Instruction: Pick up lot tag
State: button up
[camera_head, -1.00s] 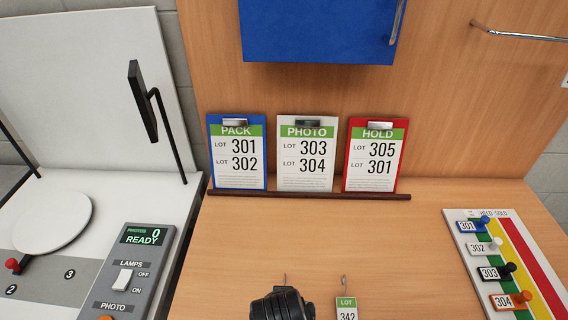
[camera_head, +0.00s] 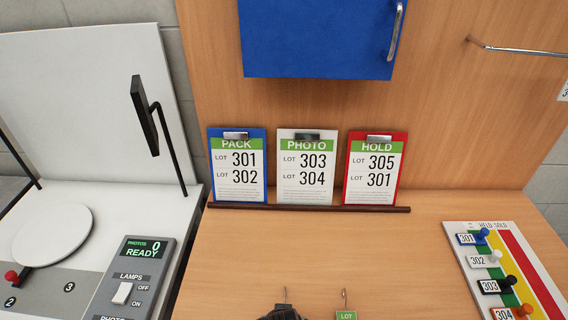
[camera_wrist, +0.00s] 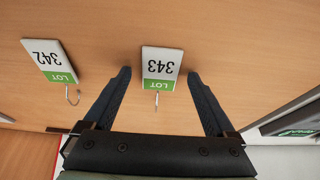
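My gripper (camera_wrist: 159,74) is open, with one dark finger on each side of this tag in the picture. I cannot tell how far the fingertips are above the wood.
Clipboards marked PACK (camera_head: 237,170), PHOTO (camera_head: 306,170) and HOLD (camera_head: 375,170) lean on the back panel behind a dark rail (camera_head: 310,207). A board with coloured pegs (camera_head: 530,270) lies at right. A grey control box (camera_head: 135,280) stands at left. The middle wood is clear.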

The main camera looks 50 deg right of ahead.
jog(key=c, duration=1.3)
